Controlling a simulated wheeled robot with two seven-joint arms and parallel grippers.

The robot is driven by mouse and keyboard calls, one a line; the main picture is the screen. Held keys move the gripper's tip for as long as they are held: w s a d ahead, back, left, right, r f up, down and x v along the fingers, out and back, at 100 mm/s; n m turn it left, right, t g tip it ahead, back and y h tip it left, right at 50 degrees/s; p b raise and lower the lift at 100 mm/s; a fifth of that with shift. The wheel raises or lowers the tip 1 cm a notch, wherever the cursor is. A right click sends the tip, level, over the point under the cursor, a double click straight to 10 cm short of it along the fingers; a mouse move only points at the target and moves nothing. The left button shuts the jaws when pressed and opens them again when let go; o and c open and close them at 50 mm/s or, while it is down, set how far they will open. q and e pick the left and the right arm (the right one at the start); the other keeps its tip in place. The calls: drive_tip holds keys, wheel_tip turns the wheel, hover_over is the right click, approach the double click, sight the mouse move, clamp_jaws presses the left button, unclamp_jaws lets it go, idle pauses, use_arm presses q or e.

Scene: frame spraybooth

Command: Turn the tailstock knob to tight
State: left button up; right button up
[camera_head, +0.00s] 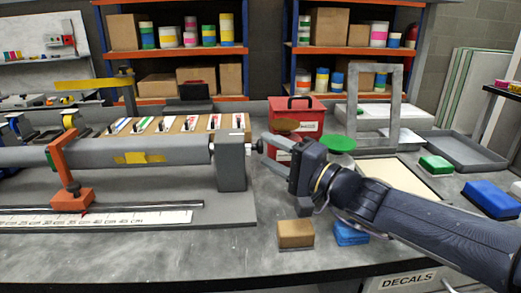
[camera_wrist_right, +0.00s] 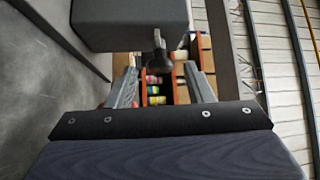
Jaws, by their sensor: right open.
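The tailstock (camera_head: 231,166) is a grey upright block at the right end of a bench fixture that carries a long grey tube (camera_head: 120,152). Its small dark knob (camera_head: 258,146) sticks out of the right face. In the right wrist view the tailstock (camera_wrist_right: 130,22) fills the top, and the knob (camera_wrist_right: 160,56) hangs on a short stem near the gap between the fingertips. My right gripper (camera_head: 268,145) is open at the knob's right side; I see no finger closed on it. I cannot read the knob's setting. My left gripper is out of view.
A red toolbox (camera_head: 297,116) stands just behind my right gripper. A tan block (camera_head: 296,233) and a blue block (camera_head: 350,233) lie in front. A grey frame (camera_head: 395,108) stands at the back right. The front bench left of the tan block is clear.

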sight(260, 147)
drive_tip(key=shift+x, duration=1.7)
drive_tip(key=shift+c, duration=0.2)
